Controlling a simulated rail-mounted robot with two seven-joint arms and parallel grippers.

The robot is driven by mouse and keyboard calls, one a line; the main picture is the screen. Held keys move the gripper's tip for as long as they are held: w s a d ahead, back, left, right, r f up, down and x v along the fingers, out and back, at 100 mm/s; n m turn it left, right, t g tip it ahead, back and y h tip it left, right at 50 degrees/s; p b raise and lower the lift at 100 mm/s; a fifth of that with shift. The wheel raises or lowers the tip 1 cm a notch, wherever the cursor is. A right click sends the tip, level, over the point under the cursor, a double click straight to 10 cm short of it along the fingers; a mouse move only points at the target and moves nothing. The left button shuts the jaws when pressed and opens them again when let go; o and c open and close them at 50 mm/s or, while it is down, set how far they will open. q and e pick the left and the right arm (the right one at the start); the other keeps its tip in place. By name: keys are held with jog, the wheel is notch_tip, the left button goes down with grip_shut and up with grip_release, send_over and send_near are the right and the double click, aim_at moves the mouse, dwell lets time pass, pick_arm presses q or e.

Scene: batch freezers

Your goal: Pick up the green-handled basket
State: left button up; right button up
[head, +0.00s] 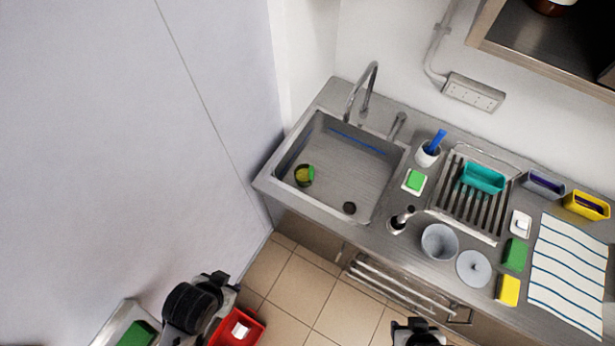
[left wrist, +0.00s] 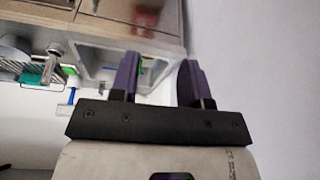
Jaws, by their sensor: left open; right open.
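A small round dark item with yellow and green on it (head: 304,175) lies in the left part of the sink (head: 375,183). It may be the green-handled basket, but it is too small to tell. My right gripper (head: 415,331) shows only in part at the bottom edge of the head view, open and apart from the counter. My left gripper (left wrist: 160,82) is open in the left wrist view, with two purple fingers spread and nothing between them. The sink (left wrist: 105,57) shows beyond its fingers there.
A teal bin (head: 483,177) sits on the drying rack (head: 437,203). Cups, sponges and a striped towel (head: 568,268) crowd the counter to the right. The faucet (head: 366,90) rises behind the sink. A rail (head: 385,285) runs along the cabinet front. A red tray (head: 251,322) stands low at the bottom.

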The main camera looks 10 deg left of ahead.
pick_arm(q)
jog(key=shift+a, duration=0.2)
jog(key=shift+o, duration=1)
